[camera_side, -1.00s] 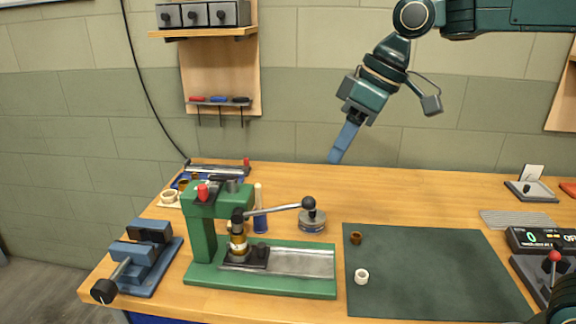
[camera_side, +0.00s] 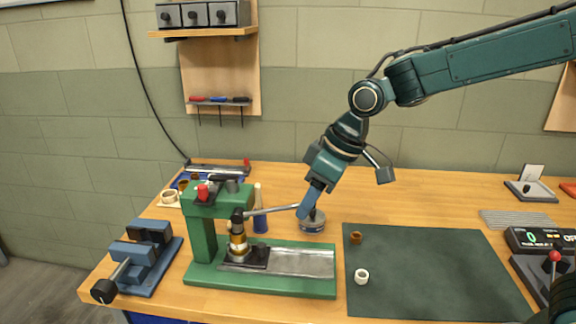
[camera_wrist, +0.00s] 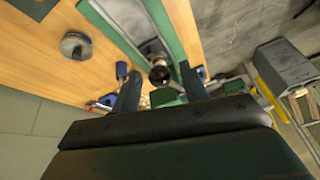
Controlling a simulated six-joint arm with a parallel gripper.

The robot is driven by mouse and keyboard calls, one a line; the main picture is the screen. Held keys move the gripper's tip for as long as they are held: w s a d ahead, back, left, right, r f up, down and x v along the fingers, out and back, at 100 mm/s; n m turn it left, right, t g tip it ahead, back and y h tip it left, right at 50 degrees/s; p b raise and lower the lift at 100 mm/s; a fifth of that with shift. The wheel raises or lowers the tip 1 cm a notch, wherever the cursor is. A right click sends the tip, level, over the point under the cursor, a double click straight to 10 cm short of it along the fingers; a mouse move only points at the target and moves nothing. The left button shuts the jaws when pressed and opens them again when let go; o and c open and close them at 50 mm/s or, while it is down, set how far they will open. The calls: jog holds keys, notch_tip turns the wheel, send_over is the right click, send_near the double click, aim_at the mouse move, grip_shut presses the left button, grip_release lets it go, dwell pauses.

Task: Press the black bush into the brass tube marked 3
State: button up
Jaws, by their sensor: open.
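The green press (camera_side: 203,235) stands at the left of the bench. A brass tube (camera_side: 238,246) stands upright under its ram on a black holder (camera_side: 246,258). A dark part shows just above the tube; I cannot tell whether it is the black bush or the ram, and no mark 3 is readable. The press lever (camera_side: 268,210) points right. My gripper (camera_side: 306,212) is at its outer end, open, fingers down, hiding the knob in the side view. In the wrist view the black knob (camera_wrist: 160,73) appears between the parted fingers of my gripper (camera_wrist: 158,84); contact is unclear.
A round metal piece with a black knob (camera_side: 312,224) stands just below my gripper. A brown bush (camera_side: 355,238) and a white bush (camera_side: 362,276) sit on the dark green mat (camera_side: 430,275). A blue vice (camera_side: 148,257) stands left of the press.

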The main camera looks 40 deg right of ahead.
jog(key=shift+w+a+f, duration=0.2)
jog(key=shift+f, duration=0.45)
grip_shut()
